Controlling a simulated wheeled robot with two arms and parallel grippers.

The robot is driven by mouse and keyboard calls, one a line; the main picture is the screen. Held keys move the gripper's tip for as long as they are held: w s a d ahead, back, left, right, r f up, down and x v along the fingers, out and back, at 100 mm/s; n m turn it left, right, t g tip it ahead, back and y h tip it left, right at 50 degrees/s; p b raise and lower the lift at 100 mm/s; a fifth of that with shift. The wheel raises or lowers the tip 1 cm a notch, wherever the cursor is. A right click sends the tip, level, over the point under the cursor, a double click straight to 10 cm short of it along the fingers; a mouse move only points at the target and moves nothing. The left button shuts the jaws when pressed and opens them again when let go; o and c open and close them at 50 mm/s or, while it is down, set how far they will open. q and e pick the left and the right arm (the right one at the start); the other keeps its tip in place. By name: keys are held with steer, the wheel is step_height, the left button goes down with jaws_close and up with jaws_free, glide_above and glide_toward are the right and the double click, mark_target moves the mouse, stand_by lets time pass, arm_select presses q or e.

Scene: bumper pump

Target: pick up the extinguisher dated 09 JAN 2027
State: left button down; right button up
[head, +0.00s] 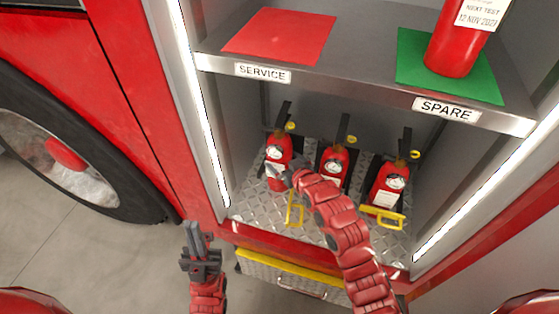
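Three red extinguishers stand in the lower bay: a left one (279,149), a middle one (335,158) and a right one (389,183). Each has a black handle, a round gauge and a pale label too small to read, so I cannot tell which is dated 09 JAN 2027. My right gripper (271,172) is at the front of the left extinguisher; its fingers are small and partly hidden, and contact is unclear. My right forearm covers part of the middle extinguisher. My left gripper (194,232) is outside the bay, pointing up, fingers together and empty.
Above is a shelf with a red SERVICE mat (280,35) and a green SPARE mat (425,75). Another extinguisher (453,45) on the green mat has a NEXT TEST label with a NOV date. Yellow brackets (383,217) stand at the bay's front. Lit posts flank the bay.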

steer(key=shift+c, duration=0.3)
jaws_close()
steer(key=shift+r, duration=0.1)
steer(key=shift+r, duration=0.1)
